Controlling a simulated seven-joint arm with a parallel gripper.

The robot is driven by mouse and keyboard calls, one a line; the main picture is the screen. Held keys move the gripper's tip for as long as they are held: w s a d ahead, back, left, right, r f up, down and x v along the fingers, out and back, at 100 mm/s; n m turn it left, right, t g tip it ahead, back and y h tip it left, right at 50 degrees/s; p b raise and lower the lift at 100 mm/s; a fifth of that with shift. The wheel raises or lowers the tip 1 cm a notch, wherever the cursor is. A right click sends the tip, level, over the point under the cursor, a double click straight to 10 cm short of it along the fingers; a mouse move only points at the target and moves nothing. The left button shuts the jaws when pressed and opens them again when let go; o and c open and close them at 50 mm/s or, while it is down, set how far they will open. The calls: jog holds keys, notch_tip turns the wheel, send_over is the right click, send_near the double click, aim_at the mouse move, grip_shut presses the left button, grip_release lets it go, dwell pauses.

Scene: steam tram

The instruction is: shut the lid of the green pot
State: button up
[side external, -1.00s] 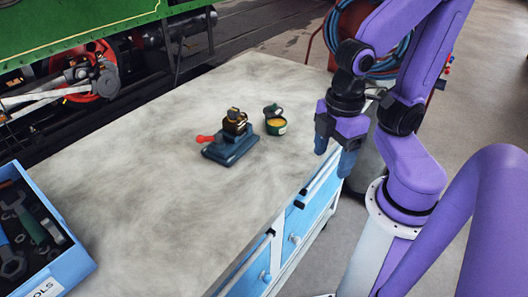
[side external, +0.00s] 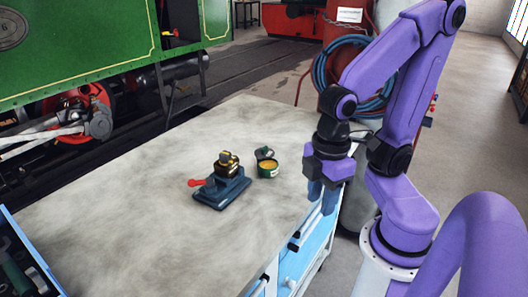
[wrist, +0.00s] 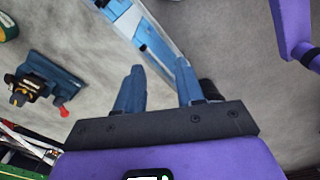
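The green pot (side external: 268,172) stands upright on the workbench and shows yellow contents. Its dark lid (side external: 264,154) is open, tilted up at the pot's far side. Part of the pot also shows at the upper left edge of the wrist view (wrist: 8,30); its lid cannot be made out there. My gripper (side external: 322,195) points down at the bench's right edge, to the right of the pot and apart from it. In the wrist view its two blue fingers (wrist: 158,75) are spread with nothing between them.
A dark blue vise (side external: 222,188) with a red handle and a brown-black block on it stands just left of the pot. A blue tool tray (side external: 30,270) is at the lower left. The grey bench top (side external: 130,210) between is clear. Blue drawers (side external: 300,262) lie below.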

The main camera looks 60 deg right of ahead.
jog(key=w+r+m, duration=0.3)
jog(key=w+m, duration=0.5)
jog(key=w, duration=0.5)
jog(key=w+d+m, duration=0.6)
jog(key=w+m, duration=0.2)
jog(key=w, duration=0.4)
jog(key=m, duration=1.3)
send_over(265, 147)
jog(key=f, duration=0.2)
notch_tip(265, 147, down, 16)
jog(key=shift+a+f, duration=0.15)
grip_shut()
